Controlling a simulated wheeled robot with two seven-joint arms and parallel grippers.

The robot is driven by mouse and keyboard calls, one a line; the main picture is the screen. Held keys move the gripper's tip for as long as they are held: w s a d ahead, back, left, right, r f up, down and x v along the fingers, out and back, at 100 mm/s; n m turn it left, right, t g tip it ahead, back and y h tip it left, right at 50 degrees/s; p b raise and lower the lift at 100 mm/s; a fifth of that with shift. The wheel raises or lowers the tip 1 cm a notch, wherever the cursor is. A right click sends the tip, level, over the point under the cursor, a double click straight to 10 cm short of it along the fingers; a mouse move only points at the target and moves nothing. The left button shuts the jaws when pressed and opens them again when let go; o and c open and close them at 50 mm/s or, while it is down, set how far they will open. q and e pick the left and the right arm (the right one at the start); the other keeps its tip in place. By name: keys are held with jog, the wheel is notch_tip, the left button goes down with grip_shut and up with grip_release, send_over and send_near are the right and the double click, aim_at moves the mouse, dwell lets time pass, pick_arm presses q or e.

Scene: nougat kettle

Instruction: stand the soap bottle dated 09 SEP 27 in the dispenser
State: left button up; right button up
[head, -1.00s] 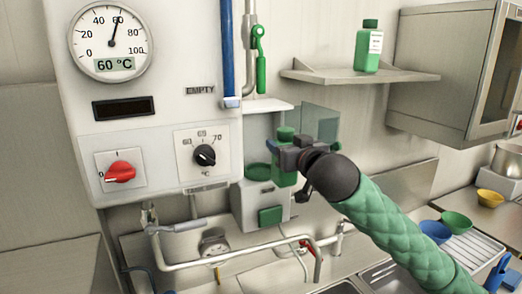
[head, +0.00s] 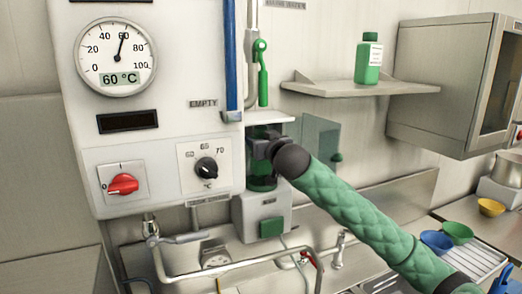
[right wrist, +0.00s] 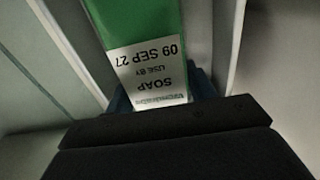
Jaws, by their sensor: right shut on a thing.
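The green soap bottle (right wrist: 140,20) shows close up in the right wrist view, with a white label reading SOAP, USE BY 09 SEP 27, upside down in the picture. My right gripper (head: 262,150) is shut on it. In the head view the gripper is inside the bay of the grey dispenser (head: 246,215), below its top plate. The bottle is mostly hidden there, with dark green (head: 262,183) showing below the gripper. I cannot tell whether its base rests on the dispenser floor. My left gripper is not in view.
Another green bottle (head: 368,60) stands on the wall shelf (head: 345,88). A control panel (head: 165,165) with dial and knobs is close on the left. Pipes (head: 235,260) run below.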

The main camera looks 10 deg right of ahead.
notch_tip(320, 180, down, 3)
jog(key=shift+s+r, duration=0.1)
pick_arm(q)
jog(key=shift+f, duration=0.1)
pick_arm(e)
jog(key=shift+f, duration=0.3)
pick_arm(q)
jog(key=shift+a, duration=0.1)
pick_arm(e)
jog(key=o, duration=1.4)
jog(key=shift+o, duration=0.2)
jog(key=shift+r, duration=0.1)
jog(key=shift+r, duration=0.2)
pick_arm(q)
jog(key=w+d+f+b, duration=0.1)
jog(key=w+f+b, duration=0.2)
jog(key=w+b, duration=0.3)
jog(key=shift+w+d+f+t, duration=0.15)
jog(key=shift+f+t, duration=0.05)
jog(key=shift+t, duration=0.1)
pick_arm(e)
jog(key=s+d, duration=0.2)
jog(key=s, duration=0.9)
jog(key=shift+s+d, duration=0.15)
jog(key=shift+s, duration=0.25)
